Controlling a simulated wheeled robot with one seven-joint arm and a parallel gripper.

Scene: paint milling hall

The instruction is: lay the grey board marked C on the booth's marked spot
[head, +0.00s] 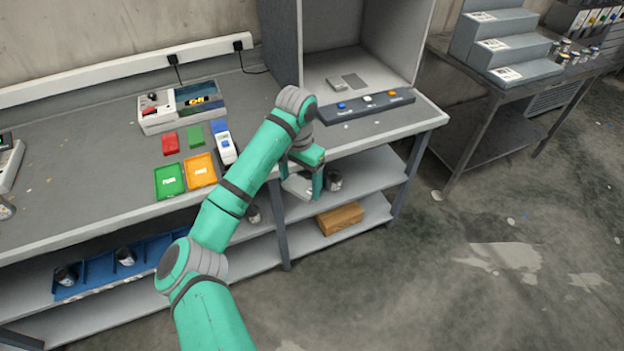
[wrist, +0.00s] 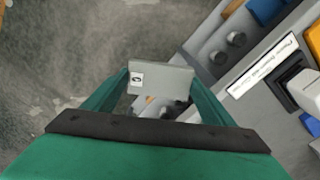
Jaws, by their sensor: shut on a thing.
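My gripper (head: 306,178) is shut on a grey board (wrist: 168,80), holding it by its two side edges. The board has a white label with a dark mark at its left end in the wrist view; the letter is too small to read surely. In the head view the board (head: 297,187) hangs in front of the bench edge, below the bench top and partly hidden by my gripper. The booth (head: 380,30) stands on the bench behind. On its floor lies a darker grey square (head: 355,81), which looks like the marked spot, beside a small lighter grey piece (head: 336,83).
A dark button strip (head: 366,106) lies along the booth's front. Left on the bench are green (head: 170,181) and orange trays (head: 200,170), a white-and-blue device (head: 224,146) and a control box (head: 182,106). Shelves below hold cans and a wooden block (head: 340,218).

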